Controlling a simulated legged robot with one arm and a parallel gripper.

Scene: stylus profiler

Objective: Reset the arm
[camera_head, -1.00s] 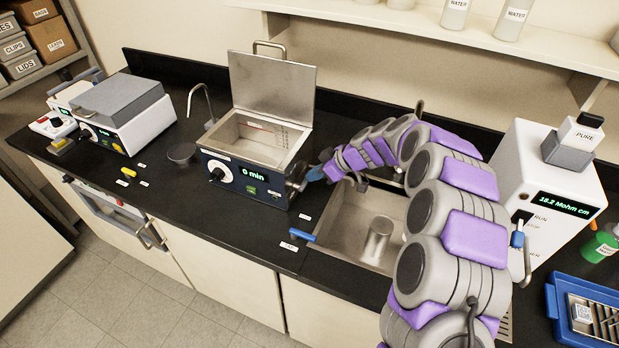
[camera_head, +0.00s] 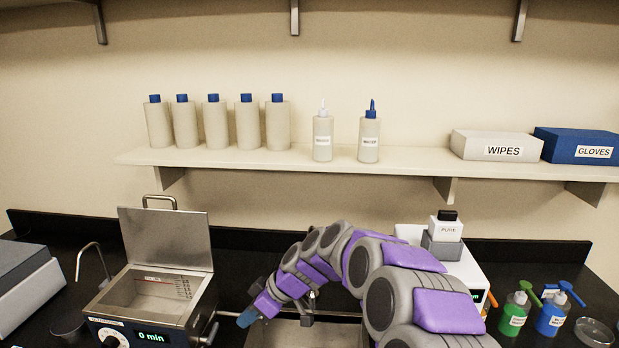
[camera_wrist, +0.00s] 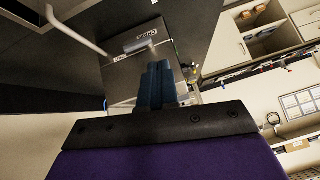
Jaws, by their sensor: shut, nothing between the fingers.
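My arm (camera_head: 360,270) in purple and grey arches over the sink area from the lower right. My gripper (camera_head: 246,318) is at its left end, just right of the open-lidded bath that reads 0 min (camera_head: 160,290). In the wrist view my gripper (camera_wrist: 158,75) shows two blue fingers pressed together with nothing between them. Beyond the fingers in the wrist view are a labelled dark surface and a grey cylindrical fitting (camera_wrist: 140,42).
A shelf (camera_head: 300,160) above holds several blue-capped bottles (camera_head: 213,125), WIPES (camera_head: 495,145) and GLOVES (camera_head: 580,145) boxes. The white water unit (camera_head: 465,270) stands behind my arm. Green (camera_head: 514,315) and blue (camera_head: 551,318) bottles stand at the right.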

